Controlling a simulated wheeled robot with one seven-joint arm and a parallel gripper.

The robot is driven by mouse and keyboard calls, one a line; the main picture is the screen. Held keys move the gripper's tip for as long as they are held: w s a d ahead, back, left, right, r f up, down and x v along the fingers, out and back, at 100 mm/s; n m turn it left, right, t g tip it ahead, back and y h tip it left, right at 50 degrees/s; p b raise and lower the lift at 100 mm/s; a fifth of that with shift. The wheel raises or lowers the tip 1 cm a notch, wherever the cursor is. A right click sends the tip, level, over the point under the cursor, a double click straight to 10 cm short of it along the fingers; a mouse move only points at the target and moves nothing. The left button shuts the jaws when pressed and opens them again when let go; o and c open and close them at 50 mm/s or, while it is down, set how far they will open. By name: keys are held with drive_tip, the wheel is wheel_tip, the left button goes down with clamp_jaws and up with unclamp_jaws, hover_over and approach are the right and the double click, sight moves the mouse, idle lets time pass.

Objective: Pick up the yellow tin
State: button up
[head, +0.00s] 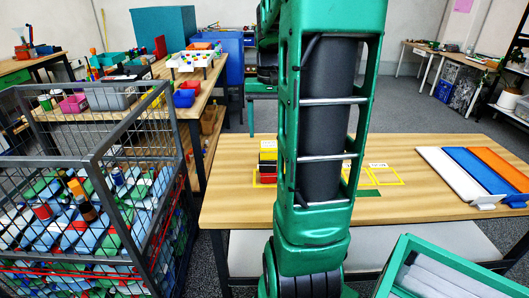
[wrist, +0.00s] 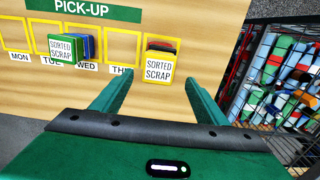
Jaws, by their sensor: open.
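The yellow tin (wrist: 159,68), with a white "SORTED SCRAP" label, stands on the wooden table in the wrist view. A red-topped tin (wrist: 162,46) shows just behind it. In the head view the yellow tin (head: 268,145) is left of my arm, with the red tin (head: 268,178) on its near side. My gripper (wrist: 157,78) is open and empty. In the wrist view its two fingers point toward the yellow tin, one to each side in the picture. I cannot tell the remaining distance.
A green tin (wrist: 62,49) with a blue one (wrist: 85,43) behind it stands among yellow-outlined day spaces. White, blue and orange panels lie at the table's right.

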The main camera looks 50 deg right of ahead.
sight(269, 144)
drive_tip(key=shift+s+f, duration=0.15)
drive_tip(key=shift+f, duration=1.45)
drive_tip(key=shift+s+f, duration=0.1)
drive_tip(key=shift+f, duration=1.5)
drive_tip(key=c, duration=1.3)
drive_tip(key=shift+r, duration=0.15)
